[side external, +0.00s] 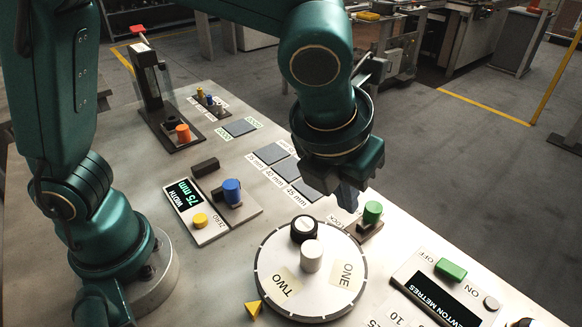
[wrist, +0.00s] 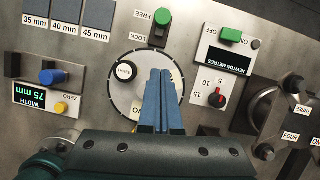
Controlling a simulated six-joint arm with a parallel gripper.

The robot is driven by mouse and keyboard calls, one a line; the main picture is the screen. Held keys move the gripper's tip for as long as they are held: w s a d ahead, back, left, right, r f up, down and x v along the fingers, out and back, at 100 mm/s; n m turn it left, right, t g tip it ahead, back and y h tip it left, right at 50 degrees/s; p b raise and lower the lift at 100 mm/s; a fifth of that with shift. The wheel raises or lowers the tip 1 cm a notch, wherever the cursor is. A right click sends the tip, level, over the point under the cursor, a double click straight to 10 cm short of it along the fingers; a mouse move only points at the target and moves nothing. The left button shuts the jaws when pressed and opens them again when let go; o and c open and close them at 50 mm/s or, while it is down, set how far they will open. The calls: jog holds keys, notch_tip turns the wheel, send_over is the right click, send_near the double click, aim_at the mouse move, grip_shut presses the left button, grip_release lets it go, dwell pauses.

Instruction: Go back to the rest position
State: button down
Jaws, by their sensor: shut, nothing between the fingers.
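My gripper (side external: 346,196) is above the bench, close to the green lock knob (side external: 372,211) and behind the round dial in the side view. In the wrist view my gripper (wrist: 161,75) shows its two blue-grey fingers together, with nothing between them. The fingers cover part of the white round dial (wrist: 118,100). The dial (side external: 332,293) carries ONE and TWO labels, a black knob (side external: 303,228) and a pale centre post (side external: 311,256).
A width gauge (side external: 183,195) reads 75 mm. Dark square pads (side external: 270,153) lie behind it. A torque panel (side external: 437,297) with a green switch (side external: 450,269) stands at the right. An upright device (side external: 147,80) stands at the back left.

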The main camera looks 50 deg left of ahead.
jog(key=s+a+r+n+t, duration=0.1)
jog(key=a+r+n, duration=0.2)
jog(key=a+n, duration=0.3)
jog(key=s+a+r+n, duration=0.2)
jog(key=a+r+n, duration=0.2)
jog(key=a+n, duration=0.2)
jog(key=s+a+f+n, duration=0.1)
jog(key=s+n, duration=0.3)
jog(key=n, duration=0.7)
jog(key=s+a+f+n, duration=0.1)
jog(key=s+f+n, duration=0.2)
jog(key=n, duration=0.8)
jog(key=shift+s+f+h, duration=0.25)
jog(key=shift+s+h, duration=0.05)
jog(key=shift+s, duration=0.05)
jog(key=shift+a, duration=0.15)
